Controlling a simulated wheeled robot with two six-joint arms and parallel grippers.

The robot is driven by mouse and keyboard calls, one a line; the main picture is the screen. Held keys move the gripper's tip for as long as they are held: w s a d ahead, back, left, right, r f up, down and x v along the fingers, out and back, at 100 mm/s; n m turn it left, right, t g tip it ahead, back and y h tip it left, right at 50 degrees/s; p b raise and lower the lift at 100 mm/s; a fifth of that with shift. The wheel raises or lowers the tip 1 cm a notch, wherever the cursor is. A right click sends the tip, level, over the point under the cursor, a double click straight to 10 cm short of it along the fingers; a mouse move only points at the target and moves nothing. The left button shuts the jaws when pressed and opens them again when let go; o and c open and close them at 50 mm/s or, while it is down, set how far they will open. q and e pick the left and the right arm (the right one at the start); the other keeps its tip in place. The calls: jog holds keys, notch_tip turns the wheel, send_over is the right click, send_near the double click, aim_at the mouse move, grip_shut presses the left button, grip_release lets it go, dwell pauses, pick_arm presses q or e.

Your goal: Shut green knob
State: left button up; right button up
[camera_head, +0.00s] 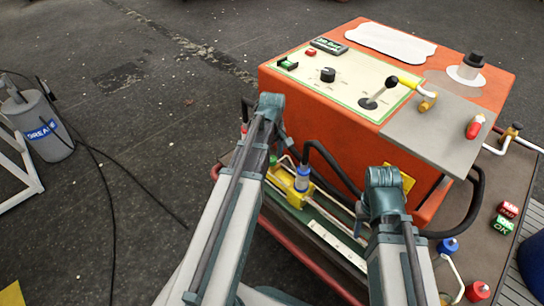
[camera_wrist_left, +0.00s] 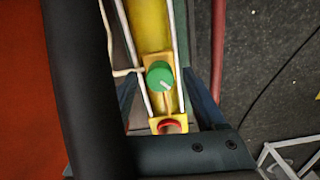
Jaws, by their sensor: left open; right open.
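The green knob (camera_wrist_left: 160,74) is round with a pale pointer mark and sits on a yellow block (camera_wrist_left: 158,60) in the left wrist view. In the head view the green knob (camera_head: 273,160) shows only partly, beside my left arm. My left gripper (camera_wrist_left: 166,92) is open, with its dark fingers apart on either side of the knob and block. I cannot tell whether they touch. My right gripper (camera_head: 364,215) is open and largely hidden by its own arm, in front of the orange box.
The orange box (camera_head: 330,125) carries a black dial (camera_head: 327,74), a lever (camera_head: 379,93) and a grey plate (camera_head: 440,128). Blue and red knobs (camera_head: 478,291) stand at the lower right. A black hose (camera_head: 340,170) runs close to my arms. A grease canister (camera_head: 40,125) stands on the open floor at left.

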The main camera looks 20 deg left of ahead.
aim_at(272, 158)
pick_arm(q)
jog(key=shift+r, duration=0.1)
pick_arm(e)
jog(key=shift+r, duration=0.1)
pick_arm(q)
notch_tip(272, 158, up, 14)
jog(key=p, duration=1.3)
jog(key=shift+f+p, duration=0.2)
jog(key=shift+p, duration=0.2)
pick_arm(e)
notch_tip(272, 158, up, 14)
jog(key=shift+a+f, duration=0.15)
jog(key=shift+f, duration=0.05)
pick_arm(q)
notch_tip(272, 158, down, 14)
jog(key=b, duration=1.4)
pick_arm(e)
notch_tip(272, 158, down, 14)
jog(key=shift+a, duration=0.2)
pick_arm(q)
jog(key=shift+r, duration=0.1)
pick_arm(e)
jog(key=shift+w+r, duration=0.1)
jog(key=shift+r, duration=0.05)
